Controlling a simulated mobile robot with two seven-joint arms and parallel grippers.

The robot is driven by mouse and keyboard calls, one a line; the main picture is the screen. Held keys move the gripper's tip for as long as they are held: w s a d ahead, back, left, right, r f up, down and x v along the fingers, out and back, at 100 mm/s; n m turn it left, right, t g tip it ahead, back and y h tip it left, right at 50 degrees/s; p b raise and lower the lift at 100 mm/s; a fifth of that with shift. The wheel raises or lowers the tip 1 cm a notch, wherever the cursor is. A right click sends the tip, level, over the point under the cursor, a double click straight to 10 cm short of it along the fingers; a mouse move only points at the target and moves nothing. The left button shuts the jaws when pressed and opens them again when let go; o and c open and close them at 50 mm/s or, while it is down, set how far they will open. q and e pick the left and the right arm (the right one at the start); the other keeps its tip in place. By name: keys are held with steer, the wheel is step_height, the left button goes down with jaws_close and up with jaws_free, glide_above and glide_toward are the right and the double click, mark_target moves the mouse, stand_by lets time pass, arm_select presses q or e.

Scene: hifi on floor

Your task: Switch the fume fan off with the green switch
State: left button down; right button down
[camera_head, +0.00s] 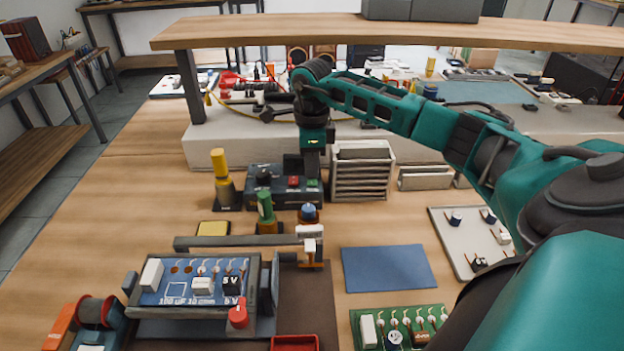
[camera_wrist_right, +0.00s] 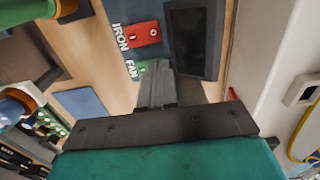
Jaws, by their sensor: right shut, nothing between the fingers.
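A dark control box (camera_head: 262,199) stands at the back middle of the bench, with a red switch (camera_head: 293,181) and a green switch (camera_head: 313,183) on top. In the right wrist view the red switch (camera_wrist_right: 142,33) is by the word IRON, and the green switch (camera_wrist_right: 143,68) is by the word FAN. My right gripper (camera_head: 312,173) points down, shut and empty, with its tips at the green switch. Its closed fingers (camera_wrist_right: 160,70) partly hide that switch in the wrist view. I cannot tell whether they touch it. My left gripper is not in view.
A grey slotted rack (camera_head: 361,172) stands just right of the box. A circuit board in a holder (camera_head: 200,289) is in front. A wooden shelf (camera_head: 400,33) spans above. A blue mat (camera_head: 388,267) lies bare.

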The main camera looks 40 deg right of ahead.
step_height(320, 180, up, 5)
steer(key=p, duration=0.4)
steer(key=shift+r+p, duration=0.4)
steer(key=shift+r, duration=0.55)
steer(key=shift+s, duration=0.1)
